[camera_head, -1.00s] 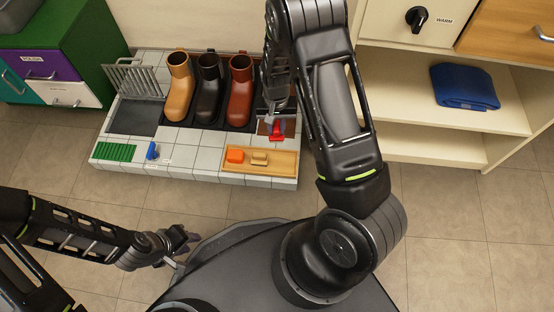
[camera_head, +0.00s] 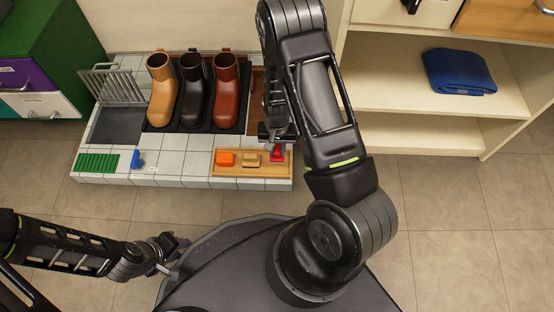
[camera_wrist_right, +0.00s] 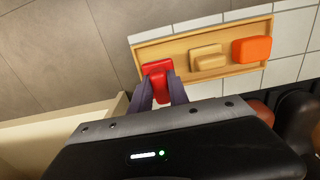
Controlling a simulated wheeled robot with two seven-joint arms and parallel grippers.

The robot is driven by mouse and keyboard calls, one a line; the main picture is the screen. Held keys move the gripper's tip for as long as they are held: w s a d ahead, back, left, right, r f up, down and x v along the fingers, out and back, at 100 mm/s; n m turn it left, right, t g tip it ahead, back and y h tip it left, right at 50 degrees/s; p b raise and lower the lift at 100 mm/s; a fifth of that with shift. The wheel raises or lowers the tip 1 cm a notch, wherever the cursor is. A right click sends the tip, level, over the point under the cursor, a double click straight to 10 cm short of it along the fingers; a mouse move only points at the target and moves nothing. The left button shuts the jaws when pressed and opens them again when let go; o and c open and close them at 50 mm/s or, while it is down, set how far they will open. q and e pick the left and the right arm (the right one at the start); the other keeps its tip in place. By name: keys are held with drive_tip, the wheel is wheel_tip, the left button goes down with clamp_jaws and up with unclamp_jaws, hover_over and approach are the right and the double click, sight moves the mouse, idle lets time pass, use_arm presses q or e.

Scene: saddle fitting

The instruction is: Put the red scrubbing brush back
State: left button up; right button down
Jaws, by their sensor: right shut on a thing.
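The red scrubbing brush (camera_head: 277,156) is at the right end of the wooden tray (camera_head: 238,171), beside a tan brush (camera_head: 250,159) and an orange brush (camera_head: 225,158). My right gripper (camera_head: 276,146) is shut on the red brush. In the right wrist view the red brush (camera_wrist_right: 157,68) shows between the fingers (camera_wrist_right: 161,90), over the end of the tray (camera_wrist_right: 180,45). I cannot tell whether it touches the tray floor. My left gripper (camera_head: 180,244) is far from the tray, low and left; its jaws are too small to read.
Tan, black and red-brown boots (camera_head: 225,92) stand behind the tray on the tiled platform (camera_head: 180,160). A blue brush (camera_head: 136,159) and green mat (camera_head: 97,163) are at its left. An open shelf with a folded blue cloth (camera_head: 459,71) stands right.

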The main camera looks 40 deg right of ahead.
sight(277, 157)
drive_tip(key=shift+f, duration=0.1)
drive_tip(key=shift+f, duration=0.1)
drive_tip(key=shift+f+b, duration=1.2)
drive_tip(key=shift+f, duration=1.2)
drive_tip(key=shift+f, duration=0.2)
drive_tip(key=c, duration=1.3)
unclamp_jaws()
drive_tip(key=shift+o, duration=0.2)
